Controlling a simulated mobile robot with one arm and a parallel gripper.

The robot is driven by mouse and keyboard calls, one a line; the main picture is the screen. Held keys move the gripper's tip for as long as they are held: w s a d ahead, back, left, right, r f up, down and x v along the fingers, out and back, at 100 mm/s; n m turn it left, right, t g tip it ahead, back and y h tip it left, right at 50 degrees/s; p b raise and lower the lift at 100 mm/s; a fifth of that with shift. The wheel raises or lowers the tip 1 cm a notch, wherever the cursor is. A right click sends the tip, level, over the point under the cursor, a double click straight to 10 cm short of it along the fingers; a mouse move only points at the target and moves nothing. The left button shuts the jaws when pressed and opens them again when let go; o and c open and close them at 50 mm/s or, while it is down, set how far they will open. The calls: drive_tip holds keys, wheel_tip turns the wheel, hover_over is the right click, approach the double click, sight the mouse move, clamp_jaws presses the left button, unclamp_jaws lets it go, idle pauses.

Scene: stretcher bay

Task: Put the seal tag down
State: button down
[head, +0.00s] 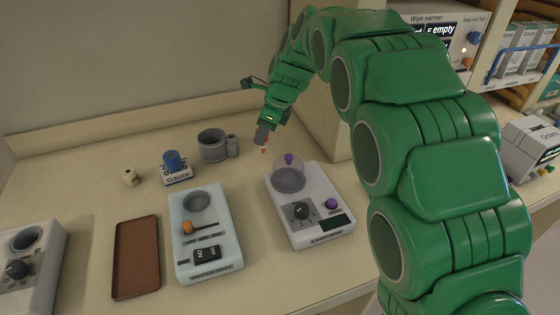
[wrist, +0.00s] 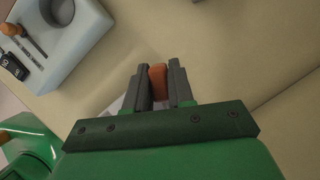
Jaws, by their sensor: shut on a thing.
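My gripper (head: 263,146) is at the end of my green arm, above the back part of the counter, behind the clear-domed device. In the wrist view my gripper (wrist: 159,84) has both dark fingers closed on a small orange-red piece, which I take to be the seal tag (wrist: 158,77). Only the tag's tip (head: 264,151) shows below the fingers in the head view. The tag appears held above the counter; its lower end's exact height is hard to tell.
A clear-domed device (head: 318,222), a pale blue device (head: 208,251) and an empty brown tray (head: 136,257) stand in front. A grey cup (head: 212,146), a Gauze box (head: 178,176) and a small cream piece (head: 130,177) are left of my gripper. Bare counter (head: 80,190) lies at left.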

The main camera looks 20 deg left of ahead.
drive_tip(key=w+d+m+t, duration=0.1)
drive_tip(key=w+d+m, duration=0.15)
drive_tip(key=w, duration=0.75)
drive_tip(key=shift+m, duration=0.25)
drive_tip(key=shift+a+f, duration=0.15)
drive_tip(key=shift+f, duration=1.55)
drive_tip(key=shift+a+f, duration=0.2)
drive_tip(key=shift+f, duration=1.45)
drive_tip(key=shift+a+f, duration=0.15)
drive_tip(key=shift+f, duration=1.55)
drive_tip(key=c, duration=1)
unclamp_jaws()
drive_tip(key=shift+f, duration=0.1)
drive_tip(key=v, duration=1.2)
drive_tip(key=shift+s+d, duration=0.15)
